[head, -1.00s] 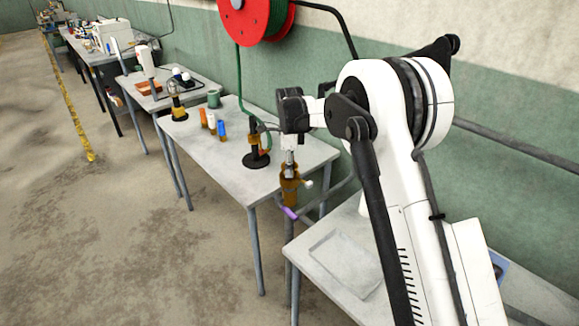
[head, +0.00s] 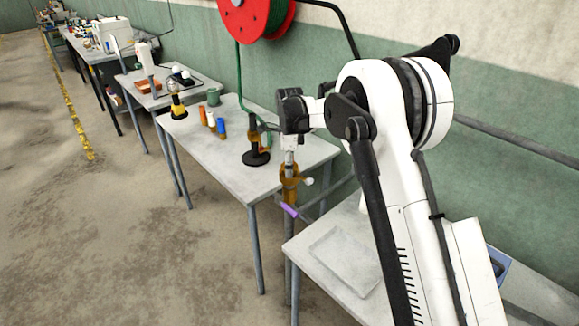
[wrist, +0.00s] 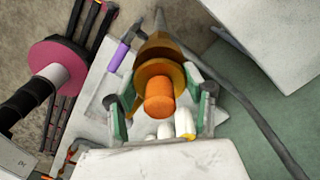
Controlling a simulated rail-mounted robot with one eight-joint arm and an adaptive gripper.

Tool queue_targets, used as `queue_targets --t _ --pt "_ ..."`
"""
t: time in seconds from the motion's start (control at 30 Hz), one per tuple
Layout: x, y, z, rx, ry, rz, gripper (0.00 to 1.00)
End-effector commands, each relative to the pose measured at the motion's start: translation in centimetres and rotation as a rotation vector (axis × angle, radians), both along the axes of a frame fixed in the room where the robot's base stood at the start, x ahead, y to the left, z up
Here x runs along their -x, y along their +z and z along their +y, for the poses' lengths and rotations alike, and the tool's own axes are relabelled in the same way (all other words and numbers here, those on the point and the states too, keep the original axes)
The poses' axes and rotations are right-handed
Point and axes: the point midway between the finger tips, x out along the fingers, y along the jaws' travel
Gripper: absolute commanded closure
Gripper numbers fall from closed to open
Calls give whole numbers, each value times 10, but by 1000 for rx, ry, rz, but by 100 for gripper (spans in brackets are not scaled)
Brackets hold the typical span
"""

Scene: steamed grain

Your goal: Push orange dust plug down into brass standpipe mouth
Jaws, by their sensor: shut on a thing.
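The orange dust plug (wrist: 158,98) shows end-on in the wrist view, between the two green-padded fingers of my gripper (wrist: 160,85). The brass standpipe (wrist: 160,48) is directly beyond it, with wide brown-gold rings around its mouth. The plug is lined up over the mouth; how deep it sits is hard to tell. My gripper is shut on the plug, though the contact at the fingertips is partly hidden. In the head view my gripper (head: 290,160) points down onto the brass standpipe (head: 290,187), and the plug cannot be made out there.
A purple-handled piece (head: 289,210) sticks out beside the standpipe. A grey table (head: 225,165) behind holds a black stand (head: 256,156) and small orange, white and blue cylinders. A nearer table (head: 350,260) is mostly clear. A red hose reel (head: 257,18) hangs on the wall.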

Motion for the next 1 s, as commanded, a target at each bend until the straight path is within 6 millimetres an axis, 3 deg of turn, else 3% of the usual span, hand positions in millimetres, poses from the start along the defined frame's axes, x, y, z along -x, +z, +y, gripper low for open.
queue_targets --t 0.47,0.5,0.63,1.0 --pt "0 -3 0 0 0 0 90" --pt "0 -2 0 0 0 0 50" --pt "0 -2 0 0 0 0 33" --pt "0 3 0 0 0 0 32"
